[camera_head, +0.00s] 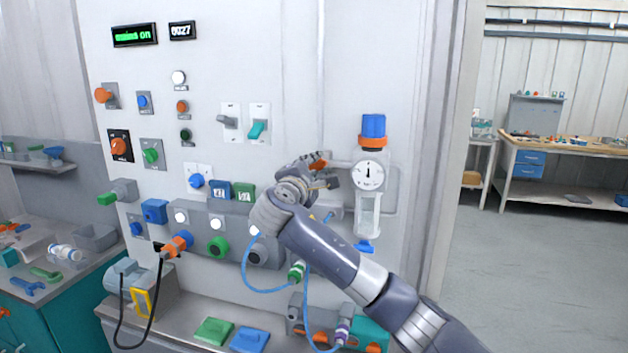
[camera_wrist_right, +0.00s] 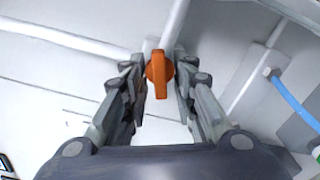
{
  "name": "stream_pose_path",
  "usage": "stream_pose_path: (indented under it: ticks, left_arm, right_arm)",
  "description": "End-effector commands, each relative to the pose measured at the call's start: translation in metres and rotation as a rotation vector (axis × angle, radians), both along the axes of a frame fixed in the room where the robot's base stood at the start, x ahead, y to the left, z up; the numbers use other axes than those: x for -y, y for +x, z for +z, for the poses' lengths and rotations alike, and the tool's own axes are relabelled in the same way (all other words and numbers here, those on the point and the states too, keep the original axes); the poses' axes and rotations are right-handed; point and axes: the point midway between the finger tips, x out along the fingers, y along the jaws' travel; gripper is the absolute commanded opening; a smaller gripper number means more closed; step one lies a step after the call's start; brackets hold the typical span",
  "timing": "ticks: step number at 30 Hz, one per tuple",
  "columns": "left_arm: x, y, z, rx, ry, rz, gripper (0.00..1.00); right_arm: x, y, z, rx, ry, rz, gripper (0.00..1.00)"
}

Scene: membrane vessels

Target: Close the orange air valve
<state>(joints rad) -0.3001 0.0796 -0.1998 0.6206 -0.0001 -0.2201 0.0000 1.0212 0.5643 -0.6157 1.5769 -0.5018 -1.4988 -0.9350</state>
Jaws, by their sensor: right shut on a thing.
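The orange air valve (camera_head: 318,157) is a small handle on the grey pipe on the white panel, left of the gauge. In the right wrist view the orange handle (camera_wrist_right: 159,75) stands between the two fingers, pointing down the picture. My right gripper (camera_head: 322,175) reaches the valve from below and is shut on the handle. In the wrist view, the fingers of my right gripper (camera_wrist_right: 159,65) lie on both sides of it. In the head view, the gripper hides part of the valve. My left gripper is not in view.
A pressure gauge (camera_head: 369,175) with a blue-and-orange regulator knob (camera_head: 373,128) sits right of the valve. Switches and buttons cover the panel to the left. A blue hose (camera_head: 267,290) loops below my right arm. A workbench (camera_head: 555,150) stands far right, with clear floor before it.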

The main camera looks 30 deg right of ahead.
Motion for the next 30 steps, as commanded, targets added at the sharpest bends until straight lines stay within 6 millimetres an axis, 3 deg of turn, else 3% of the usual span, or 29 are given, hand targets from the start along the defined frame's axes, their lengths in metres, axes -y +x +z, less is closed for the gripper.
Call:
stream_pose_path:
  ticks: [3,12,30]
  left_arm:
    - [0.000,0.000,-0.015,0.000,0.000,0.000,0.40]
    - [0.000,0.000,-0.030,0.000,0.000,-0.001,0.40]
    - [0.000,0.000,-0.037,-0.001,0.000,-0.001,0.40]
  right_arm:
    - [-0.001,0.000,-0.007,0.072,0.070,0.000,0.02]
    - [-0.001,0.000,-0.005,0.214,0.191,-0.001,0.02]
    - [-0.001,0.001,-0.003,0.284,0.253,-0.002,0.02]
